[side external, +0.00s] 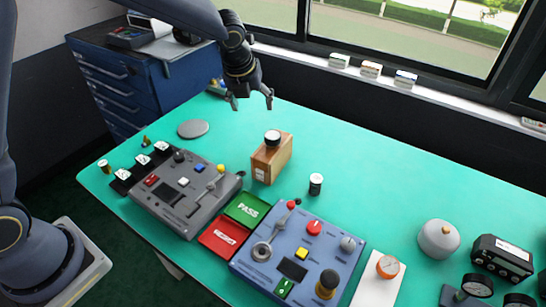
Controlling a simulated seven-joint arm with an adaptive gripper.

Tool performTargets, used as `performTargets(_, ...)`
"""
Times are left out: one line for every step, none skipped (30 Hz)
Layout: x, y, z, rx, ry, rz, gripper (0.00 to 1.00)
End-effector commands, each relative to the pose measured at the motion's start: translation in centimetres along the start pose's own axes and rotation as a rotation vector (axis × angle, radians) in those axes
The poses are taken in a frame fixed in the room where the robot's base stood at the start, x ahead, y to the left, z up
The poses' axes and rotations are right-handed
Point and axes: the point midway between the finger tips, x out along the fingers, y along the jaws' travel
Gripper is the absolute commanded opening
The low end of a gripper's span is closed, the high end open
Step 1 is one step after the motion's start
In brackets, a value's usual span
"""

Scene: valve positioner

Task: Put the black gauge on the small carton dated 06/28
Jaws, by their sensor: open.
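My gripper (252,103) is open and empty, pointing down above the back left of the green table. A small brown carton (272,165) stands below and right of it, with a white label too small to read. Two round black-rimmed gauges, one (478,285) and another (520,301), are at the bottom right, the second cut by the frame edge.
A grey control box (180,196) and a blue control box (298,258) stand in front, with green PASS (248,208) and red (224,237) trays between. A black-and-white cylinder (316,184) stands right of the carton. The table's back middle is clear.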

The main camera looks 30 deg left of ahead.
Motion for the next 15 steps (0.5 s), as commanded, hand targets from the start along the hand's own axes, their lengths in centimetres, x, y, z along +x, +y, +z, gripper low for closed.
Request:
performTargets(-2.8, 1.6, 0.1, -0.154, -0.024, 0.010, 0.75)
performTargets(-4.4, 2.7, -0.1, -0.274, -0.035, 0.016, 0.75)
performTargets(-6.7, 4.4, -0.5, -0.449, -0.048, 0.020, 0.75)
performTargets(-8.3, 5.7, -1.0, -0.589, -0.057, 0.022, 0.75)
performTargets(-9.8, 7.0, -1.5, -0.732, -0.065, 0.019, 0.75)
performTargets(-11.7, 8.7, -2.5, -0.921, -0.073, 0.014, 0.75)
performTargets(-13.0, 9.9, -3.2, -1.066, -0.076, 0.006, 0.75)
performTargets(-14.2, 11.2, -4.1, -1.211, -0.075, -0.002, 0.75)
performTargets(-15.7, 12.7, -5.4, -1.403, -0.070, -0.017, 0.75)
performTargets(-16.6, 13.8, -6.4, -1.545, -0.062, -0.029, 0.75)
performTargets(-17.4, 14.8, -7.5, -1.682, -0.050, -0.041, 0.75)
performTargets(-18.3, 15.9, -8.9, -1.854, -0.028, -0.056, 0.75)
performTargets(-18.8, 16.7, -9.9, -1.975, -0.008, -0.066, 0.75)
performTargets(-19.2, 17.3, -10.9, -2.085, 0.013, -0.074, 0.75)
performTargets(-19.6, 18.0, -12.1, -2.219, 0.044, -0.083, 0.75)
